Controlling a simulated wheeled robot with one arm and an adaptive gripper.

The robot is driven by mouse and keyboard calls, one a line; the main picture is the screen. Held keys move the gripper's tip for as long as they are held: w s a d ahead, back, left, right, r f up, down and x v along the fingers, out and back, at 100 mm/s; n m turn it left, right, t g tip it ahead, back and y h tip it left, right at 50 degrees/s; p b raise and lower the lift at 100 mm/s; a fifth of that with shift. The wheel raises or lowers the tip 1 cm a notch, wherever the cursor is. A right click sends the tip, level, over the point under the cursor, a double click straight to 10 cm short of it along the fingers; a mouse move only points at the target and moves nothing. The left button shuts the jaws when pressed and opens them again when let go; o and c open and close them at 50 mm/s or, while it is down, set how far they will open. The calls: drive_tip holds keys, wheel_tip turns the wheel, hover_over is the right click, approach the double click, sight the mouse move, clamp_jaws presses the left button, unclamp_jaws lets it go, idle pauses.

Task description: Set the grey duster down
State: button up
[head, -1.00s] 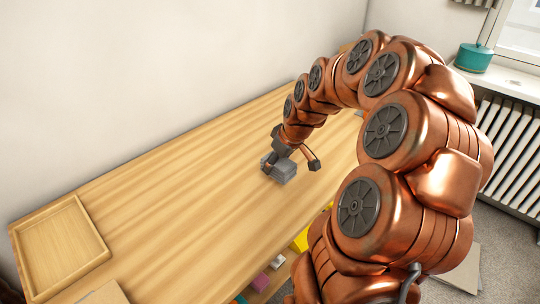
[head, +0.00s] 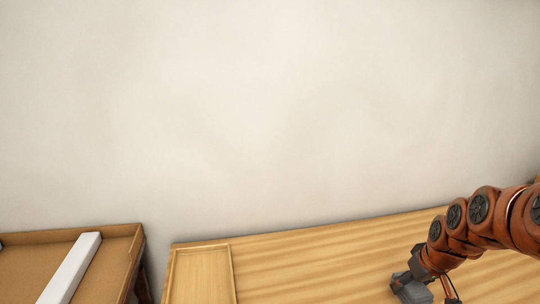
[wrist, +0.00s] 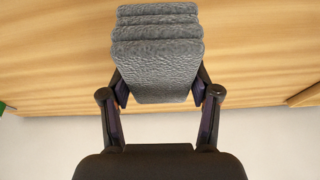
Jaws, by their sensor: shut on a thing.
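The grey duster (wrist: 160,60) is a folded, textured cloth block. In the wrist view it sits between the two fingers of my gripper (wrist: 160,92), which are shut on its sides. In the head view the duster (head: 408,289) is low at the right, over the wooden table top (head: 320,264), with my gripper (head: 428,282) at it. I cannot tell whether its underside touches the wood. The lower part of the gripper is cut off by the frame's bottom edge.
A shallow wooden tray (head: 232,272) lies on the table's left end. Left of the table is a brown cardboard box (head: 125,245) with a white bar (head: 72,268) in it. A plain wall (head: 270,110) stands behind. The table between tray and duster is bare.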

drive_tip(key=w+a+r+p, duration=0.2)
drive_tip(key=w+a+p, duration=0.2)
drive_tip(key=a+p, duration=0.3)
drive_tip(key=w+a+r+m+p, duration=0.1)
drive_tip(key=w+a+r+p, duration=0.2)
drive_tip(key=a+p, duration=0.4)
drive_tip(key=w+a, duration=0.1)
drive_tip(key=a, duration=0.4)
drive_tip(key=shift+w+a+r+p, duration=0.15)
drive_tip(key=shift+w+a+p, duration=0.1)
drive_tip(key=shift+w+p, duration=0.1)
drive_tip(key=shift+s, duration=0.1)
